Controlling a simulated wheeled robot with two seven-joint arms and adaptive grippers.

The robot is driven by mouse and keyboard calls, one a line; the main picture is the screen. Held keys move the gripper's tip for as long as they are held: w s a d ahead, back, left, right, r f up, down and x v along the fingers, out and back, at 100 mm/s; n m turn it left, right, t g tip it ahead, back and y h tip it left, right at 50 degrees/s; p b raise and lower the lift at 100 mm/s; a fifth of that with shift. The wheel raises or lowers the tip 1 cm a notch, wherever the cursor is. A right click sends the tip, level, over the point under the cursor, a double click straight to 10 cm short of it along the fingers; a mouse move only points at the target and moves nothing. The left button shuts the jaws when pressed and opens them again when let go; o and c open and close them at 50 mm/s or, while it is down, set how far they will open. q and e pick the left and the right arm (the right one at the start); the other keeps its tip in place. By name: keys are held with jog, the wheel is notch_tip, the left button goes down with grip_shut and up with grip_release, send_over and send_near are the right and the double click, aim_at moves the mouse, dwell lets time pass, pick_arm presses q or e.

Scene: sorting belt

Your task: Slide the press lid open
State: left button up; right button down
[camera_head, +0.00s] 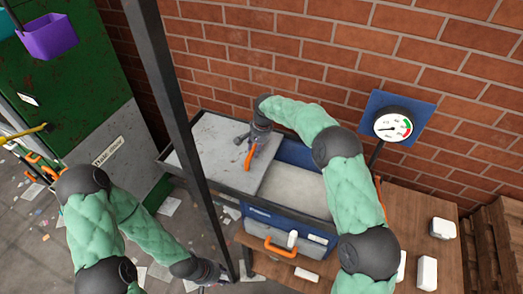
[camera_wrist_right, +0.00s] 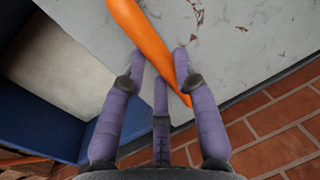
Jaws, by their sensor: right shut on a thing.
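The press (camera_head: 287,226) is a blue box with a grey sliding lid (camera_head: 212,148) on dark rails. The lid sits toward the left, and the right part of the press is uncovered, showing a pale grey inside (camera_head: 298,188). My right gripper (camera_head: 250,148) is shut on the lid's orange handle (camera_head: 249,158). In the right wrist view the purple fingers (camera_wrist_right: 165,65) close around the orange handle (camera_wrist_right: 150,40), over the scuffed lid (camera_wrist_right: 245,40). My left gripper (camera_head: 222,277) hangs low, left of the press; its fingers are too small to read.
A dark post (camera_head: 178,110) stands in front of the rails' left part. A wooden table (camera_head: 425,215) with white blocks (camera_head: 442,228) is at the right, near a gauge (camera_head: 393,125). A brick wall (camera_head: 290,60) is close behind. A green cabinet (camera_head: 90,90) stands left.

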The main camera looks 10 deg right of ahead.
dwell(0.3)
jog(key=c, duration=0.9)
grip_release()
jog(key=shift+d, duration=0.1)
jog(key=shift+c, duration=0.2)
notch_tip(320, 180, up, 12)
jog(key=s+d, duration=0.1)
jog(key=d, duration=0.1)
jog(key=shift+f, duration=0.15)
